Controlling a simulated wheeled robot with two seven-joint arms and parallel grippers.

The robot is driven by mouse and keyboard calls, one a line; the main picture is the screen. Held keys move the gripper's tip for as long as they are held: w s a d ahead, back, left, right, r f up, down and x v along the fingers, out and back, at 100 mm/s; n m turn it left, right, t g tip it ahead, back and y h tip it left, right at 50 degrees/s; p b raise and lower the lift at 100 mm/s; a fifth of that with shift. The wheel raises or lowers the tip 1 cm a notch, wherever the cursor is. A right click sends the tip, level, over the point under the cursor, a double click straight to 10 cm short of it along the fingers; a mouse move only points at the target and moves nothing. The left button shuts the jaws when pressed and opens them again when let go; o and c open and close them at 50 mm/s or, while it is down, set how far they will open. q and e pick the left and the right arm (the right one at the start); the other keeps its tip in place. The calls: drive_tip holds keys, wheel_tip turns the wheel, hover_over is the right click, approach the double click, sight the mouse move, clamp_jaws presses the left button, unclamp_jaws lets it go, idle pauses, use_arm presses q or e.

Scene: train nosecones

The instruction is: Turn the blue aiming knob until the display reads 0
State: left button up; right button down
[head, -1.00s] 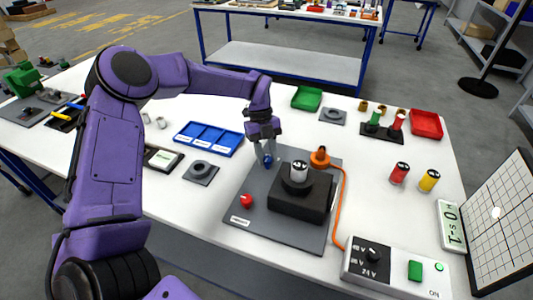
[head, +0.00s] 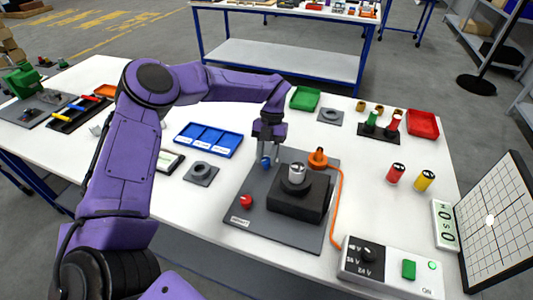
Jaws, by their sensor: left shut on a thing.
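The blue aiming knob (head: 266,162) stands at the back left of a dark grey board, partly hidden by my fingers. My left gripper (head: 269,157) comes down from above and is shut on it. The display (head: 445,225) at the right edge of the table shows "H 0" and "S 0". My right gripper is not in view.
On the board (head: 250,222) are a red knob (head: 246,201), a black block (head: 293,207) with a silver cylinder, and an orange plug (head: 317,158) with a cable to a switch box (head: 390,271). A white grid screen (head: 500,215) shows a bright spot. A blue tray (head: 207,139) stands left.

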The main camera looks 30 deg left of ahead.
use_arm(q)
drive_tip(key=shift+m, duration=0.4)
drive_tip(key=o, duration=1)
drive_tip(key=shift+w, duration=0.1)
drive_tip(key=b+v, duration=0.1)
drive_tip(key=v, duration=0.9)
drive_tip(key=shift+r, duration=0.3)
